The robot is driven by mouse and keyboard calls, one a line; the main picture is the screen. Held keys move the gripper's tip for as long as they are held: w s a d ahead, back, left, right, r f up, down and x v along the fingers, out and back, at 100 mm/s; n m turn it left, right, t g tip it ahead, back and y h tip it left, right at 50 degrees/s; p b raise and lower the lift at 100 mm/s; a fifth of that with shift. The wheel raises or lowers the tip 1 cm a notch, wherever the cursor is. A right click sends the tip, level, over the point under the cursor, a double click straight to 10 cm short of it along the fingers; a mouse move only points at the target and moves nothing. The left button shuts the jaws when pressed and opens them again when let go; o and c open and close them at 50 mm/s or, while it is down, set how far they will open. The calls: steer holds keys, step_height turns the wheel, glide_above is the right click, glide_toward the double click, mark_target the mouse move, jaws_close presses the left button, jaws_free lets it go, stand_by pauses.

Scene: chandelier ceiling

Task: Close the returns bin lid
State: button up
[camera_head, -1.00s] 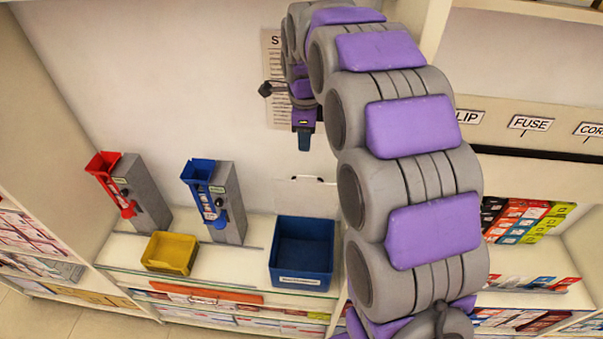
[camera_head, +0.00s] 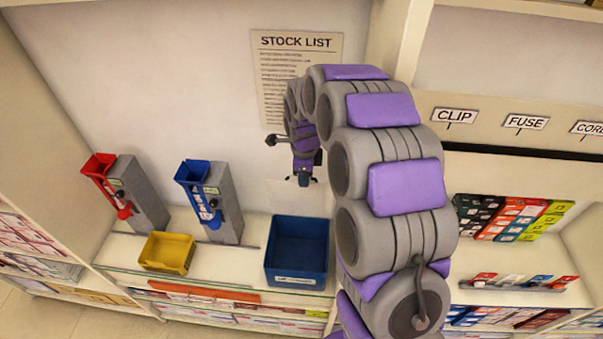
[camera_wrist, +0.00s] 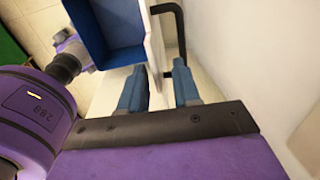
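The returns bin (camera_head: 297,262) is an open blue box with a white label on its front, on the counter. It also shows in the wrist view (camera_wrist: 108,38). Its pale lid (camera_head: 288,197) stands raised at the bin's back edge, against the wall and partly hidden by my gripper. In the wrist view the lid (camera_wrist: 154,55) is seen edge-on, with a black handle (camera_wrist: 181,32) on its wall side. My gripper (camera_head: 304,181) is above and behind the bin. In the wrist view its blue fingers (camera_wrist: 160,66) are apart, close to the lid and handle; contact is unclear.
A yellow tray (camera_head: 167,253) and red (camera_head: 122,192) and blue (camera_head: 208,200) dispensers stand left of the bin. A stock list (camera_head: 268,75) hangs on the wall behind. Shelves of packets (camera_head: 512,218) are at the right, beyond my arm.

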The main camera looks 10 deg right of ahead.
steer(key=shift+a, duration=0.65)
steer(key=shift+c, duration=0.8)
steer(key=shift+a, duration=0.45)
steer(key=c, duration=0.3)
jaws_close()
steer(key=shift+d, duration=0.55)
